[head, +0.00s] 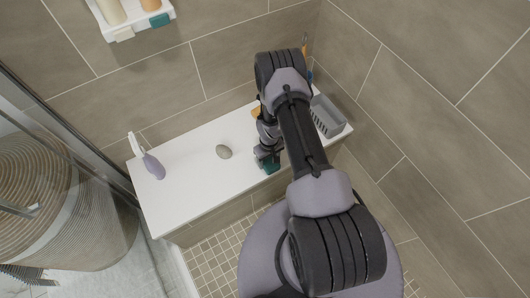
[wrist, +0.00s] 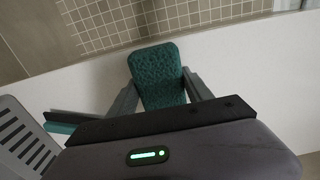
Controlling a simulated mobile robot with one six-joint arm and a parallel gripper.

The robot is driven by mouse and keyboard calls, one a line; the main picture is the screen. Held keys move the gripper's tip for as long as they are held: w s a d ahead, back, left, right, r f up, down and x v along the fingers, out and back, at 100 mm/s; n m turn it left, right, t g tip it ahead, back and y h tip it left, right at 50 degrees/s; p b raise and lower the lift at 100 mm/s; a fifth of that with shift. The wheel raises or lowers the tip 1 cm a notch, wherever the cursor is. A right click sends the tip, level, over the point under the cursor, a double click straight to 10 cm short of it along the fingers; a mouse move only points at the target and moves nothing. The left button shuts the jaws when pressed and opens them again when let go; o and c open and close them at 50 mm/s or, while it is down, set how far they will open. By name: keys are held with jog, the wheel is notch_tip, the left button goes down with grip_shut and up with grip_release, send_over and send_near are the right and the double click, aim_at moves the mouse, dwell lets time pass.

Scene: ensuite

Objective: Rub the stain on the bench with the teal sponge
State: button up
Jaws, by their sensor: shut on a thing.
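The teal sponge (wrist: 158,72) is held between the two fingers of my gripper (wrist: 160,92) in the wrist view. In the head view my gripper (head: 265,154) is over the front part of the white bench (head: 190,190), right of its middle, with a bit of teal showing at its tip. I cannot tell whether the sponge touches the bench. A grey-brown oval (head: 224,152) lies on the bench, left of my gripper and apart from it. It may be the stain or a flat stone; I cannot tell. My arm hides part of the bench.
A lilac spray bottle (head: 152,164) stands at the bench's left end. A grey slotted basket (head: 328,117) is at the right end. An orange item (head: 256,112) sits at the back, partly hidden. A white wall shelf (head: 143,24) holds bottles. Glass (head: 60,140) stands left.

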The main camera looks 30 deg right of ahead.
jog(key=shift+s, duration=0.3)
notch_tip(320, 180, up, 6)
jog(key=p, duration=0.4)
jog(key=shift+w, duration=0.1)
jog(key=shift+r, duration=0.1)
jog(key=shift+r+p, duration=1)
jog(key=shift+r, duration=0.5)
jog(key=shift+f, duration=0.1)
